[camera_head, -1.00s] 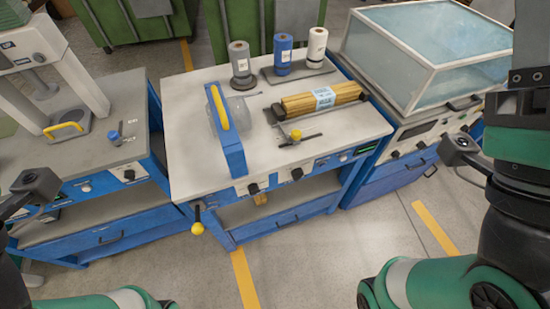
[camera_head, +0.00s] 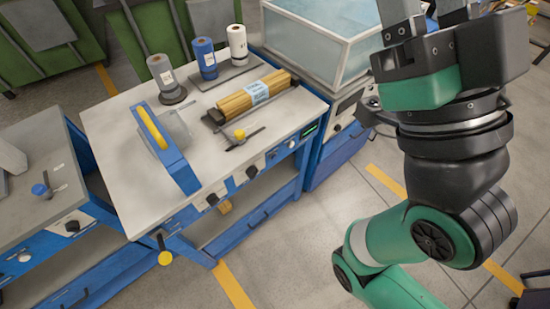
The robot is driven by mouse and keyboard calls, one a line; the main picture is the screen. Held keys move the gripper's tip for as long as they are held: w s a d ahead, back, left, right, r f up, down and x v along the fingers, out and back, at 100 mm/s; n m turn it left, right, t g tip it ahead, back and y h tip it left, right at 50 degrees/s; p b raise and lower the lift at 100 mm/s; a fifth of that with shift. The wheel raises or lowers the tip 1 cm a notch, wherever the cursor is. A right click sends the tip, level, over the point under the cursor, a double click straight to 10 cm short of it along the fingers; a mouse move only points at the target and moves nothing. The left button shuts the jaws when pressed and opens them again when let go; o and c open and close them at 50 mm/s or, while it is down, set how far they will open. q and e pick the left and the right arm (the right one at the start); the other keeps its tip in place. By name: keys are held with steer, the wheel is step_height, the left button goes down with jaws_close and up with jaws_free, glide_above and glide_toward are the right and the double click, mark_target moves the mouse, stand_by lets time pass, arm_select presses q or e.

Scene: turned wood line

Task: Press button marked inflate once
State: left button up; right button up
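No button marked inflate can be read in this view; the lettering is too small. The middle bench (camera_head: 115,132) has a blue front panel (camera_head: 236,186) with dark knobs, small controls and a lit green display (camera_head: 309,130). The glass-lidded machine (camera_head: 300,55) at its right has a control panel partly hidden by my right arm. My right gripper (camera_head: 440,22) is raised at the upper right, in front of that machine and apart from the bench. Its fingertips are cut off or unclear at the top edge. My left gripper is out of view.
On the middle bench stand a blue sealer-like frame with a yellow handle (camera_head: 152,126), several film rolls (camera_head: 204,57) and a wrapped bundle of wooden rods (camera_head: 256,92). Floor in front is clear.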

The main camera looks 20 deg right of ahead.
jaws_close()
stand_by(1.5)
